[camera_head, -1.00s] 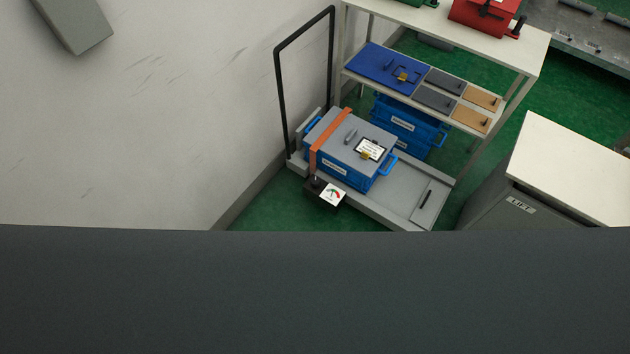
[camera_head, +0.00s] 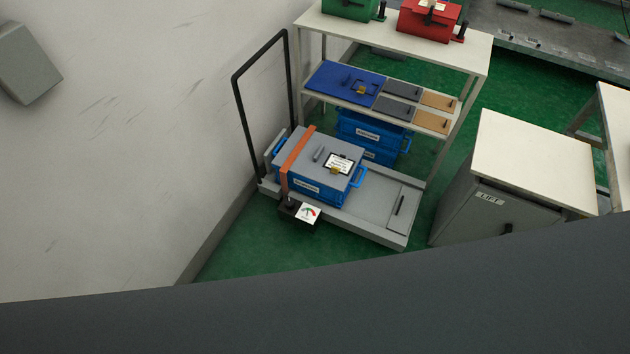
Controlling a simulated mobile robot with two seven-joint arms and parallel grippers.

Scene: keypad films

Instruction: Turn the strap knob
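The strap knob (camera_head: 290,202) is a small dark piece at the foot of the orange strap (camera_head: 297,155), beside a gauge (camera_head: 308,212) with a white, red and green face. The strap runs over the grey lid of a blue crate (camera_head: 320,187), near the lid's left end. The crate stands on a grey platform cart (camera_head: 375,205) with a black handle frame (camera_head: 238,105). The knob is too small to tell its turn. Neither of my grippers is in view; a dark grey part of my own body fills the bottom of the picture.
A shelf rack (camera_head: 390,40) with a red box (camera_head: 428,18) and a green box (camera_head: 348,8) stands behind the cart. A cabinet (camera_head: 530,165) marked LIFT stands to its right. A wall (camera_head: 110,150) closes the left. Green floor (camera_head: 240,245) is free before the cart.

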